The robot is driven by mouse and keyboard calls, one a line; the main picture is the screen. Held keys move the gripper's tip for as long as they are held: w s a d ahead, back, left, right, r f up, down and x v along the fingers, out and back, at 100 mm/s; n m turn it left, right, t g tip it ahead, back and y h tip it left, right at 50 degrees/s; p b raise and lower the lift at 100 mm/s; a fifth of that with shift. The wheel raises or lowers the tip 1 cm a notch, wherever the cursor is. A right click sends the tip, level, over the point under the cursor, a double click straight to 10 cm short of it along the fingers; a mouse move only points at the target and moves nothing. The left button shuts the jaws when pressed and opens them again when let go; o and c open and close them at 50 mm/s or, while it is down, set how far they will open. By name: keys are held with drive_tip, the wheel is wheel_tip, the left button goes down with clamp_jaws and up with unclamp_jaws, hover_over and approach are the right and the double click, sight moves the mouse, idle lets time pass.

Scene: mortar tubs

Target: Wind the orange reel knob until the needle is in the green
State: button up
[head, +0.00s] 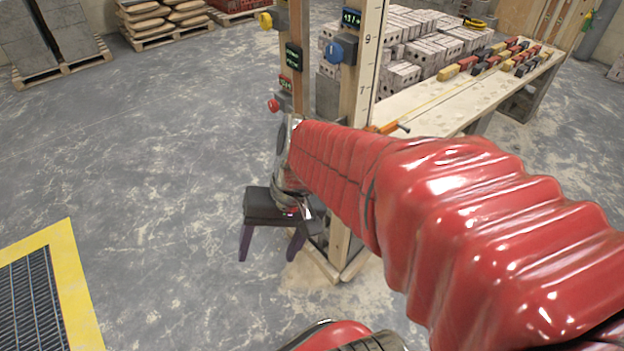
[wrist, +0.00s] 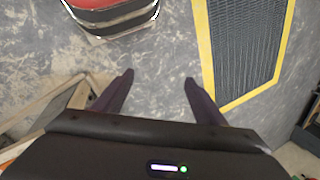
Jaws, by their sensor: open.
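My gripper (head: 268,258) hangs low, in front of the foot of a wooden post frame, its two dark purple fingers spread and pointing down. In the wrist view the fingers (wrist: 158,78) are apart with only bare floor between them. A yellow knob (head: 266,20), a blue knob (head: 335,53) and a red knob (head: 274,105) sit on the posts, apart from my gripper. An orange piece with a short handle (head: 390,128) lies at the bench's near end, partly behind my arm; I cannot tell whether it is the reel knob. No needle or green zone is readable.
The wooden posts (head: 365,70) carry small displays and a number scale. A bench (head: 455,105) with coloured blocks runs back right, before stacked bricks (head: 410,45). A yellow-edged floor grate (head: 70,270) lies at left. Open concrete floor fills the left and middle.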

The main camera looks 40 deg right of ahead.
drive_tip(key=w+d+f+m+t+y, duration=0.35)
drive_tip(key=d+f+m, duration=0.2)
drive_tip(key=m, duration=0.25)
drive_tip(key=w+d+f+m+t+y, duration=0.3)
drive_tip(key=d+f+m+t+y, duration=0.15)
drive_tip(key=d+m, duration=0.2)
drive_tip(key=s+d+f+m+t+h, duration=0.2)
drive_tip(key=d+f+m+t+h, duration=0.2)
drive_tip(key=d+m, duration=0.3)
drive_tip(key=s+d+f+m+t+h, duration=0.3)
drive_tip(key=d+f+m+h, duration=0.4)
drive_tip(key=d, duration=0.5)
drive_tip(key=shift+s+m+t, duration=0.15)
drive_tip(key=shift+m+t, duration=0.6)
drive_tip(key=shift+t, duration=0.05)
drive_tip(key=shift+f, duration=0.1)
drive_tip(key=w, duration=1.3)
drive_tip(key=shift+w+a, duration=0.2)
drive_tip(key=shift+w, duration=0.2)
drive_tip(key=shift+c, duration=0.2)
